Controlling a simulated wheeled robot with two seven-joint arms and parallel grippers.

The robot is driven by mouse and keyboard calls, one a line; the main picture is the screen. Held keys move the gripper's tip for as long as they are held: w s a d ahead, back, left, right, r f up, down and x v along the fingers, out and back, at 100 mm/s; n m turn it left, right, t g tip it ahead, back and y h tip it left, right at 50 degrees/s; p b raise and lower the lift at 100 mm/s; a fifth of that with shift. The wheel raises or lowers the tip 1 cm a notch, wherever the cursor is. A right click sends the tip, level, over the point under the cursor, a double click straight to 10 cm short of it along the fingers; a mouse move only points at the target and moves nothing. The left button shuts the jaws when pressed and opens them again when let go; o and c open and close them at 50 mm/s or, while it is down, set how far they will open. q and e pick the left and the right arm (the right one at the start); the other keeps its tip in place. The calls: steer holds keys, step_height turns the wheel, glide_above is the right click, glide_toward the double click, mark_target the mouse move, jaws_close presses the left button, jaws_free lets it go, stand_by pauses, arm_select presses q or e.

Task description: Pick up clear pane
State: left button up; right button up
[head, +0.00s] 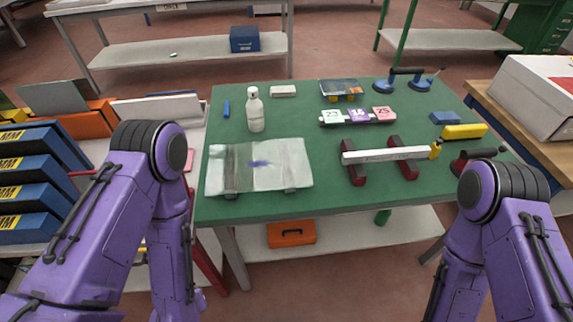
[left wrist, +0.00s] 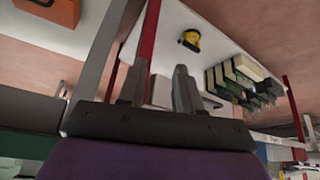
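A clear pane (head: 284,160) lies flat at the front left of the green table (head: 330,205). It looks whitish and see-through, with a small purple mark near its middle. Small dark blocks show at its front edge. Both my arms hang folded down on either side of the table, away from the pane. My left gripper (left wrist: 160,85) shows in the left wrist view with its two fingers apart and nothing between them. It is low, facing a white shelf (left wrist: 200,25). My right gripper is below the head view's edge.
A white bottle (head: 255,110) stands behind the pane, with a blue item (head: 226,108) beside it. A white bar (head: 385,155) rests on dark red supports to the right. Numbered blocks (head: 358,116) and a blue suction lifter (head: 420,83) lie farther back. Blue bins (head: 35,175) stand at left.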

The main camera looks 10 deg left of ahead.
arm_select(q)
steer(key=w+d+n+t+b, duration=0.2)
steer(key=w+d+t+b, duration=0.1)
steer(key=w+d, duration=0.3)
steer(key=n+t+y+b, duration=0.1)
steer(key=n+t+b, duration=0.8)
steer(key=n+t, duration=0.15)
glide_toward(248, 191)
steer(key=shift+n+g, duration=0.35)
steer(key=shift+n, duration=0.2)
steer(key=p+x, duration=0.2)
steer(key=x, duration=0.2)
steer(key=p+x, duration=0.1)
steer(key=x, duration=0.4)
steer(key=shift+w+r+p, duration=0.25)
steer(key=shift+w+p, duration=0.1)
steer(key=shift+w+a, duration=0.1)
steer(key=shift+w, duration=0.1)
steer(key=shift+c, duration=0.3)
arm_select(e)
step_height(248, 191, down, 10)
steer(key=shift+s, duration=0.2)
arm_select(q)
jaws_close()
arm_select(e)
steer(key=shift+d, duration=0.1)
